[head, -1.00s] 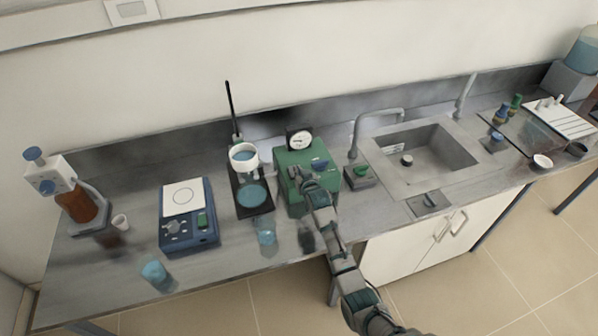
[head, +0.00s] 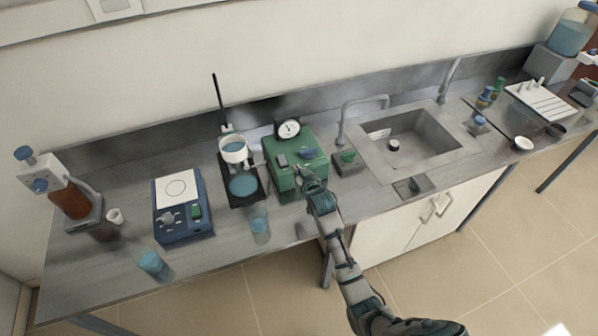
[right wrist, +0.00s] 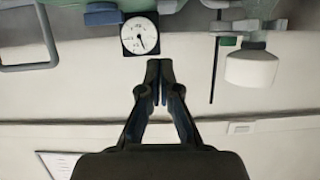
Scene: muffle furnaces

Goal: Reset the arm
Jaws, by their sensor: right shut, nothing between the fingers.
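My right arm reaches up from the bottom of the head view. Its gripper (head: 306,178) is in front of a green box device with a dial gauge (head: 288,129) at its back. In the right wrist view, the right gripper (right wrist: 159,72) has its two fingers together with nothing between them. The gauge (right wrist: 140,36) shows upside down beyond the fingertips. I cannot tell from the head view whether the gripper touches the green device (head: 318,152). My left gripper is not in view.
Left of the green device stand a ring stand with a white dish (head: 233,149), a blue balance (head: 183,222), a brown bottle dispenser (head: 72,201) and blue beakers (head: 155,265). A sink (head: 412,140) and white rack (head: 540,101) are right. The bench's front edge is near my arm.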

